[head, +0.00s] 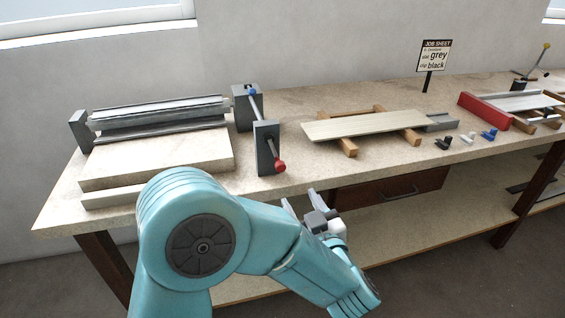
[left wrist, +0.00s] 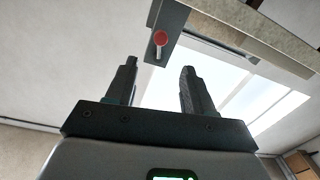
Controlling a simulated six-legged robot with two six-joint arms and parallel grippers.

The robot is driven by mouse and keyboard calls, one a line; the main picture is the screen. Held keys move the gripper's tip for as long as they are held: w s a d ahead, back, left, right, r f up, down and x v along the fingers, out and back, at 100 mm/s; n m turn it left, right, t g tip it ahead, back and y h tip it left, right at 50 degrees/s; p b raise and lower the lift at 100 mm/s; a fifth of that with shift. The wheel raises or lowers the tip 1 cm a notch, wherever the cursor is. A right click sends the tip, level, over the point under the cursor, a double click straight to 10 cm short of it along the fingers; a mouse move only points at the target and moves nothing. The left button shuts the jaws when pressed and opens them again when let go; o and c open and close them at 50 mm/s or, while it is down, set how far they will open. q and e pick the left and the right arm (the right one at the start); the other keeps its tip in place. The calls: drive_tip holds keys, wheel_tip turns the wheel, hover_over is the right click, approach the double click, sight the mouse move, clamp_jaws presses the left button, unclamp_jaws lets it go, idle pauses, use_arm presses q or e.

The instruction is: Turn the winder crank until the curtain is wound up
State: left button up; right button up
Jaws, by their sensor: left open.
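The curtain (head: 160,110) looks like a light, slatted strip on a roller between grey end brackets at the bench's left. My left gripper (head: 300,203) is open and empty, in front of the bench edge, below and right of the red knob. In the left wrist view the red knob (left wrist: 160,39) shows beyond the open fingers (left wrist: 159,72), roughly between them and apart from them. My right gripper is not in view.
A pale board (head: 365,124) lies on wooden bearers right of the crank. Small black, grey and blue clips (head: 466,137) lie farther right near a red block (head: 483,111). A job sheet sign (head: 434,56) stands behind. The bench's front edge (head: 320,183) lies close to the gripper.

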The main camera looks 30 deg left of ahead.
sight(282, 169)
use_arm(q)
drive_tip(key=x, duration=1.4)
drive_tip(key=shift+d, duration=0.1)
